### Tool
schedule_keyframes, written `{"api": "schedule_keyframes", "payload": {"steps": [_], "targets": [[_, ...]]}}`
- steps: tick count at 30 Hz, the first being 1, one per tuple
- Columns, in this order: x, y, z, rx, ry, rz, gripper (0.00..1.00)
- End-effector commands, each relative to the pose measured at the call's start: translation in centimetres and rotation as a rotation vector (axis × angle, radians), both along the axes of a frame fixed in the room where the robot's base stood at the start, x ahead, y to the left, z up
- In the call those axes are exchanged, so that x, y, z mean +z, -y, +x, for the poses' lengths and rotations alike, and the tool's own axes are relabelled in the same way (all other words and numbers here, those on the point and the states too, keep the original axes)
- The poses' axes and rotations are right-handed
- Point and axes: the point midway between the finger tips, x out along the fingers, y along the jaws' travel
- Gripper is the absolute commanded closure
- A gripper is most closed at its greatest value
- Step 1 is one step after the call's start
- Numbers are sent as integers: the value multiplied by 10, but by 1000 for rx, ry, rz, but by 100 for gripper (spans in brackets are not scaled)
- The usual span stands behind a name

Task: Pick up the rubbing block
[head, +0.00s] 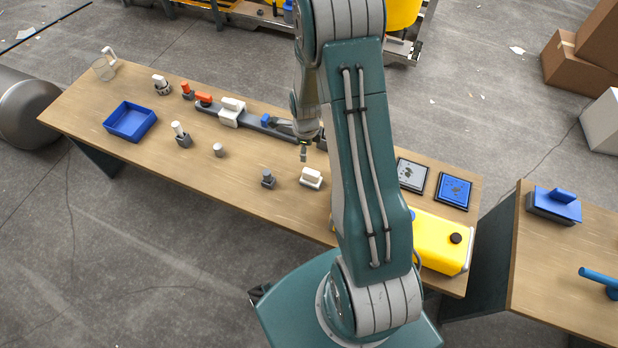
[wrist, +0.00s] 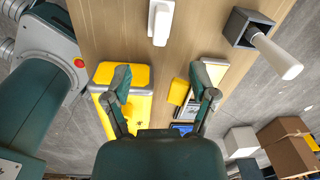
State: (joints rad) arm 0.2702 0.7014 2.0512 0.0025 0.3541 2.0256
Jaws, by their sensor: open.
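No label marks the rubbing block, and I cannot tell for certain which piece it is. A small white block with a raised handle (head: 311,178) stands near the table's front edge; its white handle (wrist: 160,20) shows at the top of the wrist view. A grey block with a blue top and handle (head: 555,204) sits on the right-hand table. My gripper (head: 304,151) hangs over the long table, behind the white block in the head view. Its fingers (wrist: 162,88) are apart and empty in the wrist view.
A blue tray (head: 130,121) and several small parts lie left. A grey socket with a white rod (wrist: 250,29) stands nearby. My arm hides part of the table.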

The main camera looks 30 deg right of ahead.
Motion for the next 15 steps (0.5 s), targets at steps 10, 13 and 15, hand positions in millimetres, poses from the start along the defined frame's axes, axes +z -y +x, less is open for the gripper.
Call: {"api": "schedule_keyframes", "payload": {"steps": [10,13,15], "targets": [[-57,7,-8,-186,-35,12,26],[-74,6,-9,-184,-36,11,26],[-84,6,-8,-184,-34,11,26]]}}
